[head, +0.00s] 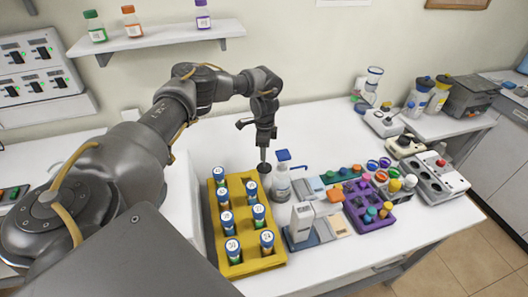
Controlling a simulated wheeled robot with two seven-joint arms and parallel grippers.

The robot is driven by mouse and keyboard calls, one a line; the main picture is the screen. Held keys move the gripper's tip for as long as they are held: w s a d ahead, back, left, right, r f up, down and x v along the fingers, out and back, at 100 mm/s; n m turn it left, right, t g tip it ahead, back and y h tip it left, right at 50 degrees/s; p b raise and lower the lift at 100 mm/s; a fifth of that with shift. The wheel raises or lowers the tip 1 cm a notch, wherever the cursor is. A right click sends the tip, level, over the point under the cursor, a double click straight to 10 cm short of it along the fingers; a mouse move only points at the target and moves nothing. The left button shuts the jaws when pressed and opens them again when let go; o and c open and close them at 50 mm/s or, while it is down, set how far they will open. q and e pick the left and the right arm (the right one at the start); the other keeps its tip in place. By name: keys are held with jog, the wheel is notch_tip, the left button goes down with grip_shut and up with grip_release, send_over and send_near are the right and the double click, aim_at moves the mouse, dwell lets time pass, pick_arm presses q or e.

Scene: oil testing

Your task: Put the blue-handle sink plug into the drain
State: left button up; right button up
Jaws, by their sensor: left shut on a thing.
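My left gripper (263,140) points down over the table behind the yellow rack. It is shut on a thin grey stem with a dark round disc (264,168) at its lower end, which looks like the sink plug. Its handle is hidden in the jaws, so I cannot see a blue colour on it. I cannot make out a drain in this view. My right gripper is not in view.
A yellow rack (249,263) holds several labelled vials. A purple rack (371,222) with coloured caps, small boxes and instruments fill the table to the right. A wall shelf (160,38) carries three bottles. The table's back middle (310,120) is clear.

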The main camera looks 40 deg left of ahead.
pick_arm(q)
notch_tip(320, 180, up, 4)
jog(key=shift+w+r+b, duration=0.1)
jog(key=shift+r+b, duration=0.15)
jog(key=shift+b, duration=0.7)
notch_tip(320, 180, up, 5)
jog(key=shift+r, duration=0.1)
